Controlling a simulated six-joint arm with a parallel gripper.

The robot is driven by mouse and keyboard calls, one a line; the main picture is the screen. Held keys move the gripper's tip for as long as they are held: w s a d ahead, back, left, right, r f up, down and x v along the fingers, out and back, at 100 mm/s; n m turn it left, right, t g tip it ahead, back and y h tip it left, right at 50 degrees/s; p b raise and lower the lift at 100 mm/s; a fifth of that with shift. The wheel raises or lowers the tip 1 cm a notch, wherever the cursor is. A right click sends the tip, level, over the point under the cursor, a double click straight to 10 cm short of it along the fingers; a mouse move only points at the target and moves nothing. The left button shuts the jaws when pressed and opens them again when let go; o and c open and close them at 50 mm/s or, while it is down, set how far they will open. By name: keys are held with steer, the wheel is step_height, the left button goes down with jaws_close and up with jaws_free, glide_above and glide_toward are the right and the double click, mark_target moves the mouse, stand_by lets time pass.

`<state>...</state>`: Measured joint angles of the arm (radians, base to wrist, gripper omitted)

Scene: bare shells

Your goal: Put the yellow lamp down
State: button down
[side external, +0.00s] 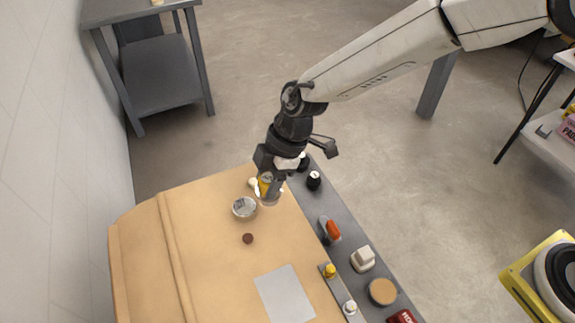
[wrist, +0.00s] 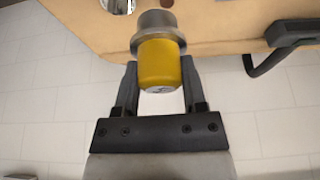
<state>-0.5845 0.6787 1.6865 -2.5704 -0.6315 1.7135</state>
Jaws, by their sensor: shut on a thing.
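The yellow lamp (wrist: 160,62) is a yellow cylinder with a wider grey collar and a grey end. In the wrist view it sits between the two fingers of my gripper (wrist: 158,85), which is shut on it. In the side view my gripper (side external: 268,180) points down at the far edge of the tan panel, and the lamp (side external: 265,183) shows partly behind the fingers. Whether its lower end touches the panel cannot be told.
The tan panel (side external: 205,270) holds a round silver-rimmed part (side external: 244,207), a dark brown disc (side external: 247,238) and a grey sheet (side external: 284,294). A grey strip (side external: 345,250) along its right carries several knobs and switches, including an orange one (side external: 333,230). The panel's left part is clear.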

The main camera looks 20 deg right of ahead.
steer(key=w+a+f, duration=0.3)
steer(key=w+f, duration=0.3)
steer(key=shift+a+f, duration=0.2)
steer(key=shift+a, duration=0.2)
steer(key=shift+w+a+f, duration=0.15)
steer(key=shift+w+f, duration=0.05)
steer(key=shift+f, duration=1.65)
steer(key=shift+f, duration=0.35)
steer(key=shift+c, duration=0.7)
jaws_free()
